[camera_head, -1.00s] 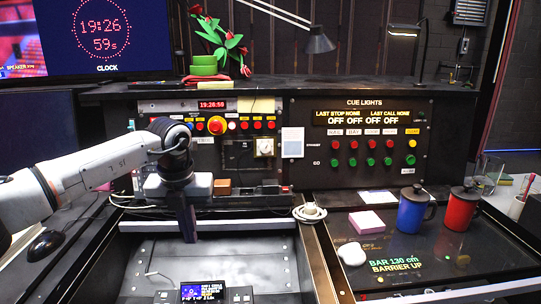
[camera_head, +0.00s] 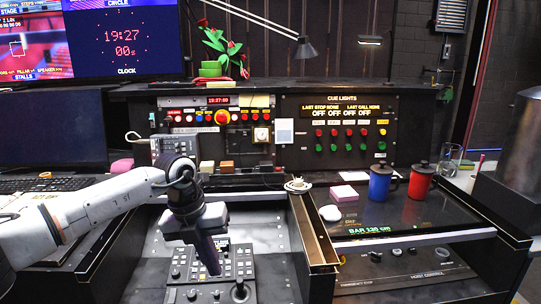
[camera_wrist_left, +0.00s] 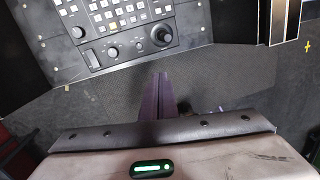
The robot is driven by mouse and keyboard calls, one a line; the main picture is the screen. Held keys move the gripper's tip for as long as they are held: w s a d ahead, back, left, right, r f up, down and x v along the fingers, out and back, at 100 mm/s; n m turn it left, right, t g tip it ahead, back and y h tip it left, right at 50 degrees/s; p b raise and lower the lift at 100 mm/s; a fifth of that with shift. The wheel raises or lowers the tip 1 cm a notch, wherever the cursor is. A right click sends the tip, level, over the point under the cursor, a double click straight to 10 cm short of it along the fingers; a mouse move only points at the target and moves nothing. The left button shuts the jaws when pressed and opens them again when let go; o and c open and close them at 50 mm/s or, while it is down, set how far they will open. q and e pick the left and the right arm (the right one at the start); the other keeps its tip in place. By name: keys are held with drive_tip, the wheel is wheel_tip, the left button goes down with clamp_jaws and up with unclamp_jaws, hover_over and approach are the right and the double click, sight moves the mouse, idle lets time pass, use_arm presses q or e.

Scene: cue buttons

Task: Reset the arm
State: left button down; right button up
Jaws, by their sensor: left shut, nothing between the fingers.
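My left arm comes in from the left in the head view and bends downward at the wrist. My left gripper (camera_head: 215,272) points down, shut and empty, in front of and over the control board (camera_head: 182,262) with its buttons, knobs and joystick. In the left wrist view the dark fingers (camera_wrist_left: 160,98) lie together over the dark floor. The control board (camera_wrist_left: 100,35) lies beyond them there. The cue lights panel (camera_head: 341,104) stands upright at the back, with rows of red and green buttons, away from the gripper. My right gripper is not in view.
A coiled white cable (camera_head: 297,185) lies near the middle. A keyboard (camera_head: 45,184) is at left.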

use_arm(q)
drive_tip(key=s+d+f+g+h, duration=0.1)
drive_tip(key=s+d+f+h, duration=0.3)
drive_tip(key=d, duration=0.5)
drive_tip(key=s+d+f+g+h, duration=0.1)
drive_tip(key=s+d+g+h, duration=0.15)
drive_tip(key=s+d, duration=0.5)
drive_tip(key=s+d+r+n+t+h, duration=0.3)
drive_tip(key=d+r+n+t+h, duration=0.3)
drive_tip(key=d+h, duration=0.35)
drive_tip(key=a+f+n+t+y, duration=1.05)
drive_tip(key=a+f+n, duration=0.45)
drive_tip(key=n, duration=0.6)
drive_tip(key=s+a+f+n+g+y, duration=0.5)
drive_tip(key=s+a+f+n, duration=0.2)
drive_tip(key=s+a+f, duration=0.8)
drive_tip(key=s, duration=0.2)
drive_tip(key=shift+s+f+g, duration=0.3)
drive_tip(key=shift+s+f, duration=0.1)
